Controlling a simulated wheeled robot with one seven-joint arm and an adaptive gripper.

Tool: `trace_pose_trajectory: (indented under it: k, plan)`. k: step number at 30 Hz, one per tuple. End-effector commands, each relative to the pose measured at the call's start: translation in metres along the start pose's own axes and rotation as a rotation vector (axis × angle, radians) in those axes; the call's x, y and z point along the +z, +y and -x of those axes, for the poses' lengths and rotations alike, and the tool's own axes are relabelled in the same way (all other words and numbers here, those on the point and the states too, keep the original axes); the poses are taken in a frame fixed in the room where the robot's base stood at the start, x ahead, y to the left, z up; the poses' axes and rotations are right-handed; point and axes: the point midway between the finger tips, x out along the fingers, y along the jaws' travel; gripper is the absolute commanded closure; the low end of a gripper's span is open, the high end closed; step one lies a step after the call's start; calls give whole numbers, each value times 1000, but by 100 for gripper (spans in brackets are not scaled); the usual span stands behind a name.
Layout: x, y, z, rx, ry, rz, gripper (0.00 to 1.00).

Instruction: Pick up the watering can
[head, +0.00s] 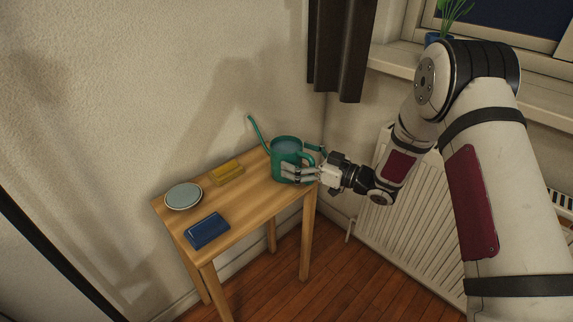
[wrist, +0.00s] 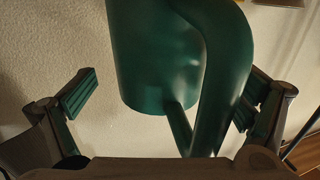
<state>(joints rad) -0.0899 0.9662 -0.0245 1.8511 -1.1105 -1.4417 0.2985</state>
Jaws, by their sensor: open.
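The green watering can (head: 285,165) stands upright at the back right end of the wooden table, its thin spout pointing up and left. In the wrist view the can's body (wrist: 150,60) and its curved handle (wrist: 225,75) fill the middle. My gripper (head: 300,172) is at the can's right side, reaching in from the right. In the wrist view my gripper (wrist: 165,105) is open, with one finger on each side of the can and handle. The left finger is apart from the can. The right finger is partly hidden behind the handle, so I cannot tell whether it touches.
The small wooden table (head: 250,208) stands in the corner. It also holds a yellow block-like object (head: 228,173), a pale round dish (head: 184,196) and a blue box-like object (head: 207,230). A radiator (head: 395,220) is to the right, below a sill with a potted plant (head: 452,18).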

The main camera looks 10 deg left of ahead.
Motion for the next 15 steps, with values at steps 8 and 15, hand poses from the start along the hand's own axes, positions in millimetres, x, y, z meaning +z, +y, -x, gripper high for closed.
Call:
trace_pose_trajectory:
  k: [8,15]
  plan:
    - [-1,0,-10,0,0,0,4]
    - [-1,0,-10,0,0,0,40]
